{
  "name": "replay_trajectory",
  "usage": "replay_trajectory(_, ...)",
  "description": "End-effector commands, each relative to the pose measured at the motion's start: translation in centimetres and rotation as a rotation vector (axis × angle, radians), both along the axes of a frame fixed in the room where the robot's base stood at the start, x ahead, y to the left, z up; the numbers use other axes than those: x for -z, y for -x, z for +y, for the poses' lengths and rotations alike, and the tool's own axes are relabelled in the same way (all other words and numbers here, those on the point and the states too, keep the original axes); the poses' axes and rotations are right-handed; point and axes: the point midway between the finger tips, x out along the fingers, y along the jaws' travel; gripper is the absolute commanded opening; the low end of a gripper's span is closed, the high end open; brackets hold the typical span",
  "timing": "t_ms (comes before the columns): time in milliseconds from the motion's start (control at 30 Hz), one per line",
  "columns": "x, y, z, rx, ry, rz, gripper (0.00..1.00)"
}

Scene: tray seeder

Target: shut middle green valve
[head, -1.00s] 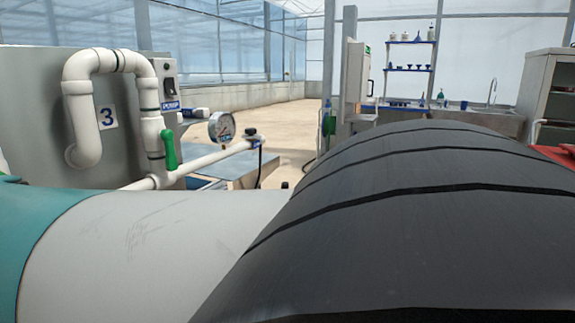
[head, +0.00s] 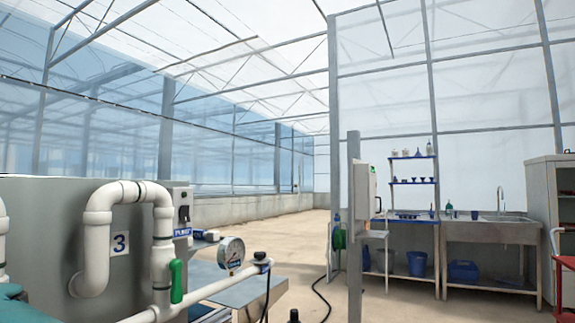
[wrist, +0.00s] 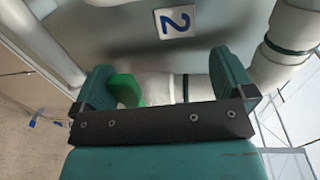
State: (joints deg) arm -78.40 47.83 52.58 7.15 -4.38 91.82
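In the wrist view, my gripper (wrist: 162,78) has its two teal fingers wide apart. A green valve handle (wrist: 125,90) lies between them, close beside the left finger. I cannot tell whether they touch. White pipe (wrist: 165,87) runs behind the gap between the fingers, below a "2" label (wrist: 175,21) on a grey panel. In the head view, another green valve handle (head: 176,281) hangs upright on white pipework near the "3" label (head: 120,243).
Thick white pipes (wrist: 292,35) stand at the right of the wrist view. In the head view, a gauge (head: 231,252) and a pump switch box (head: 182,212) are beside valve 3. A grey post (head: 354,230) and sink bench (head: 490,230) stand beyond open floor.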

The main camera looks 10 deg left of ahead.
Motion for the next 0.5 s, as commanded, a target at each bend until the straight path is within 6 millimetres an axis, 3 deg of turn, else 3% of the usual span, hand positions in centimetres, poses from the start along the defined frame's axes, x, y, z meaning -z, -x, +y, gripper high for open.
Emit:
replay_trajectory(33, -8.2, -0.8, -0.7, 0.018, -0.124, -0.036, 0.81)
replay_trajectory(300, -14.9, -1.3, -0.9, 0.027, -0.123, -0.038, 0.81)
replay_trajectory(500, -17.5, -1.4, -0.9, 0.028, -0.121, -0.039, 0.81)
